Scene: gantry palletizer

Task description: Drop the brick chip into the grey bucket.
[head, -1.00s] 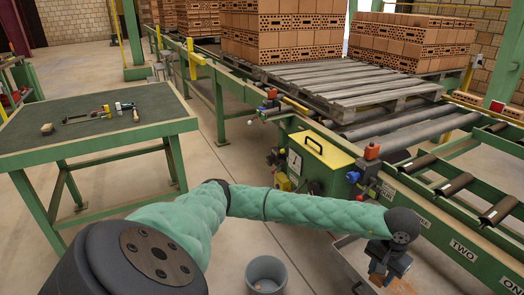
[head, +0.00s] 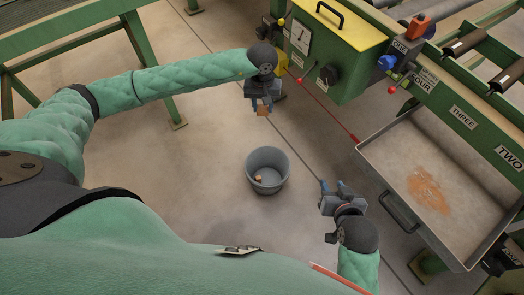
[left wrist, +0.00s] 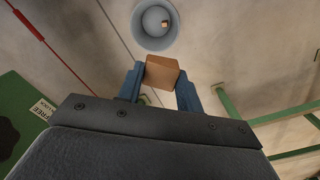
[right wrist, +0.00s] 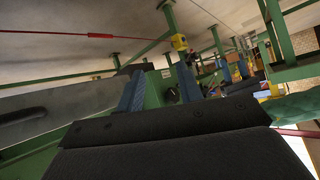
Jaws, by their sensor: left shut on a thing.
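The grey bucket (head: 267,171) stands upright on the floor in the middle of the head view. A small orange-brown piece (head: 258,178) lies inside it. My left gripper (head: 262,108) is shut on a brick chip (head: 262,112), above and behind the bucket in the head view. In the left wrist view the chip (left wrist: 162,72) sits between the blue fingers, with the bucket (left wrist: 155,24) beyond it, apart from it. My right gripper (head: 333,186) is open and empty, between the bucket and the metal tray; its blue fingers (right wrist: 160,85) are apart in the right wrist view.
A metal tray (head: 385,152) with orange dust hangs at the right, below the green roller conveyor (head: 455,105). A green and yellow control box (head: 340,50) stands at the back. A red cord (head: 325,110) runs between box and tray. The floor around the bucket is clear.

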